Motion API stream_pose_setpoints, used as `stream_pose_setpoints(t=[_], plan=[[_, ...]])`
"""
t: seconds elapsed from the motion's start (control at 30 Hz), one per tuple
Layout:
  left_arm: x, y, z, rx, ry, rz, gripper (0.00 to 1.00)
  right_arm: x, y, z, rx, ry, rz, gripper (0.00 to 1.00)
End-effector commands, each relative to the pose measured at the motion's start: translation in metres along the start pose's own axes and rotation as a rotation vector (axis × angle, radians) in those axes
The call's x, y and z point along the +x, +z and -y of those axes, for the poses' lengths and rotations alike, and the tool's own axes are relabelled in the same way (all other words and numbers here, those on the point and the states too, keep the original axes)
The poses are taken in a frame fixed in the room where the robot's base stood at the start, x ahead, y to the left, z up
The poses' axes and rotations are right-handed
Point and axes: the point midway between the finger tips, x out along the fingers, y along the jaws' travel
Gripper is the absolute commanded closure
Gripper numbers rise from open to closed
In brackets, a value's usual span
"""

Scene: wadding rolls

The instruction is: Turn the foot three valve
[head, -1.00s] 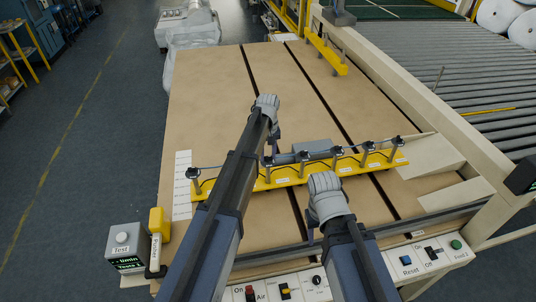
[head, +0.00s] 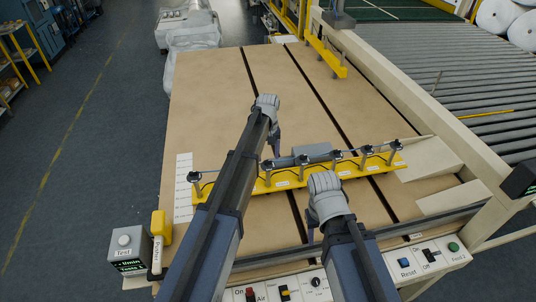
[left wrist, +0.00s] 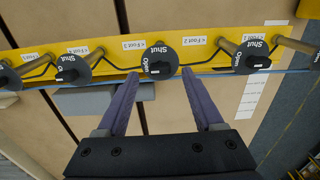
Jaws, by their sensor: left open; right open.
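The foot three valve (left wrist: 160,62) is a round black knob lettered Open and Shut on a yellow rail (left wrist: 110,47). Its small white label reads Foot 3 in the left wrist view. My left gripper (left wrist: 159,74) is open, one finger on each side of this knob, with the tips near its edge. I cannot tell whether they touch it. In the head view my left gripper (head: 272,146) points down over the rail, and my left arm hides part of the rail. My right gripper (head: 311,228) is open and empty in front of the rail.
Neighbouring valve knobs (left wrist: 250,57) (left wrist: 73,68) stand close on both sides. A grey box (head: 313,151) lies behind the rail. The tan table (head: 215,90) beyond is clear. A switch panel (head: 410,264) runs along the front edge, with a Test box (head: 125,240) at the left.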

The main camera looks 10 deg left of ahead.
Motion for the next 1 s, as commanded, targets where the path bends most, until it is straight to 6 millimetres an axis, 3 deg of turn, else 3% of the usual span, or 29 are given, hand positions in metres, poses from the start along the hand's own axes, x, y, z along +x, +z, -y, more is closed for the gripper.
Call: stream_pose_setpoints(t=[0.03, 0.2, 0.4, 1.0], plan=[[-0.013, 0.000, 0.000, 0.000, 0.000, 0.000, 0.31, -0.013, 0.001, -0.001, 0.000, 0.000, 0.000, 0.50], [-0.037, 0.000, 0.000, 0.000, 0.000, 0.000, 0.31, -0.037, 0.003, -0.003, 0.005, -0.001, 0.001, 0.50], [-0.055, 0.000, 0.000, -0.001, 0.000, 0.000, 0.31, -0.055, 0.004, -0.005, 0.018, -0.002, 0.002, 0.50], [-0.051, 0.005, 0.000, 0.008, -0.001, 0.000, 0.31, -0.051, 0.004, -0.004, 0.022, -0.002, 0.002, 0.50]])
